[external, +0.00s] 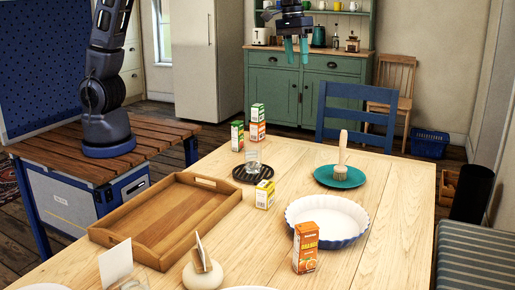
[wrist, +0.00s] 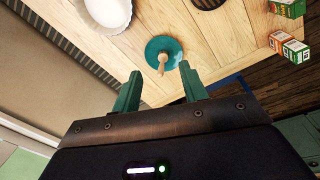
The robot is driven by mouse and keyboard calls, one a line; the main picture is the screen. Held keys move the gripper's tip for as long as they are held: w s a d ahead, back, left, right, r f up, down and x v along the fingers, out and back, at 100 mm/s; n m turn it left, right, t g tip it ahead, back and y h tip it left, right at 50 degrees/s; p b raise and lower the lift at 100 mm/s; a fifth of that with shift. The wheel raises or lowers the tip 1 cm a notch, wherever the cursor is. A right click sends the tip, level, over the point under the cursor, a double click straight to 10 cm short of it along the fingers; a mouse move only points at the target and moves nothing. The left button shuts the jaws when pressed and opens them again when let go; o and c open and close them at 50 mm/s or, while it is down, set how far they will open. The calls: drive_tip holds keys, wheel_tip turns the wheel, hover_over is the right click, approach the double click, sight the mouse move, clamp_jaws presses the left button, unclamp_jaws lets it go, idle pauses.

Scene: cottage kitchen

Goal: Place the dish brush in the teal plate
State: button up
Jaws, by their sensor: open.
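The dish brush (external: 342,152) has a pale wooden handle and stands upright on the teal plate (external: 322,177), bristle end down. The plate lies on the far right part of the wooden table. In the wrist view the brush (wrist: 162,65) stands within the rim of the teal plate (wrist: 151,51). My gripper (external: 296,50) is open and empty, with teal fingers pointing down, well above the table and apart from the brush. In the wrist view my gripper (wrist: 158,88) has its two fingers spread wide, with nothing between them.
A white fluted dish (external: 327,218) and an orange juice carton (external: 306,247) stand in front of the plate. A wooden tray (external: 166,218) lies at left. Small cartons (external: 257,122) and a black trivet (external: 252,174) stand farther back. A blue chair (external: 357,112) is behind the table.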

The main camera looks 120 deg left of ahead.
drive_tip(key=s+d+r+m+t, duration=0.1)
drive_tip(key=s+d+r+m, duration=0.2)
drive_tip(key=s, duration=0.4)
drive_tip(key=s+d+r+m, duration=0.1)
drive_tip(key=s+d+r, duration=0.1)
drive_tip(key=s+d, duration=0.35)
drive_tip(key=s+d+r+m+t, duration=0.1)
drive_tip(key=s+d+r+m, duration=0.15)
drive_tip(key=s, duration=0.55)
drive_tip(key=s+d+f+m, duration=0.2)
drive_tip(key=s+m, duration=0.1)
drive_tip(key=s, duration=0.7)
drive_tip(key=s+d+f+m+t, duration=0.1)
drive_tip(key=s+d+f+m, duration=0.1)
drive_tip(key=s, duration=0.8)
drive_tip(key=shift+s+d+m, duration=0.3)
drive_tip(key=shift+d+m, duration=0.25)
drive_tip(key=shift+d, duration=0.15)
